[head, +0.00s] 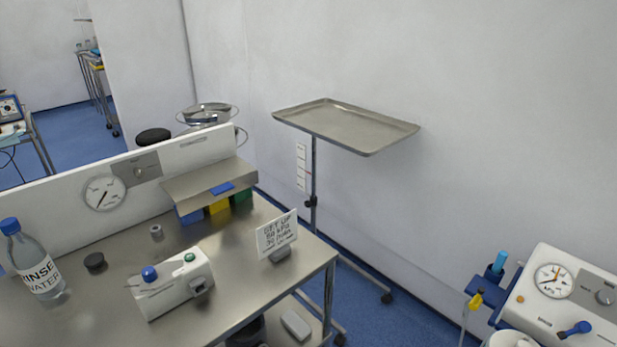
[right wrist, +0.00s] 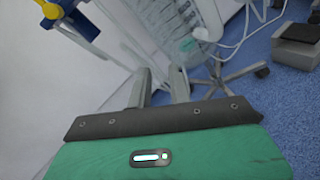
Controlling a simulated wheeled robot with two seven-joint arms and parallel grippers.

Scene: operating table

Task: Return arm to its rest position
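Neither of my grippers or arms shows in the head view. In the right wrist view, my right gripper (right wrist: 160,82) points away from the camera. Its two grey fingers stand apart with nothing held between them, so it is open. The green wrist housing with a small lit indicator fills the bottom of that view. My left gripper is in no view.
In the head view, a steel table (head: 236,254) holds a water bottle (head: 36,264), a white device (head: 172,286) and a sign (head: 277,233). An empty tray (head: 348,123) stands behind. A gauge unit (head: 567,301) is lower right. The wrist view shows a wheeled stand (right wrist: 232,78).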

